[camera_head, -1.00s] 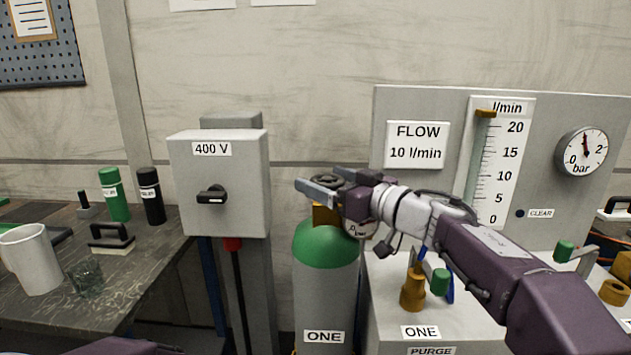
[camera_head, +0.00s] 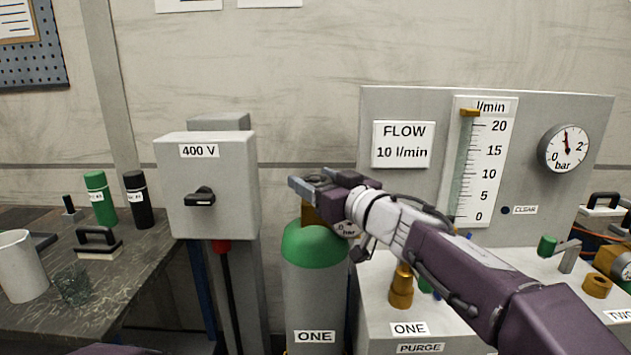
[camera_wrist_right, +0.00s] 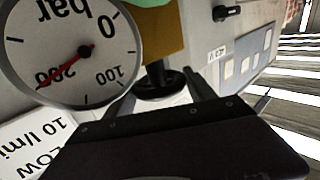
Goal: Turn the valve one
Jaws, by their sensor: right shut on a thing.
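A grey cylinder with a green shoulder (camera_head: 314,245) and a ONE label stands in the middle of the head view, with a brass valve body (camera_head: 308,215) on top. My right gripper (camera_head: 308,183) is at the top of this valve. In the right wrist view the black handwheel (camera_wrist_right: 160,84) sits between the two fingers, and my right gripper (camera_wrist_right: 165,95) is shut on it. The arm and fingers mostly hide the wheel in the head view. The cylinder gauge (camera_wrist_right: 85,50) has its red needle near 200. My left gripper is out of view.
A 400 V switch box (camera_head: 207,185) stands close left of the cylinder. To the right is the flow panel (camera_head: 405,105), its float near the tube's top. A purge bench (camera_head: 375,290) with brass fittings lies under my right arm. A mug (camera_head: 22,265) stands on the left table.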

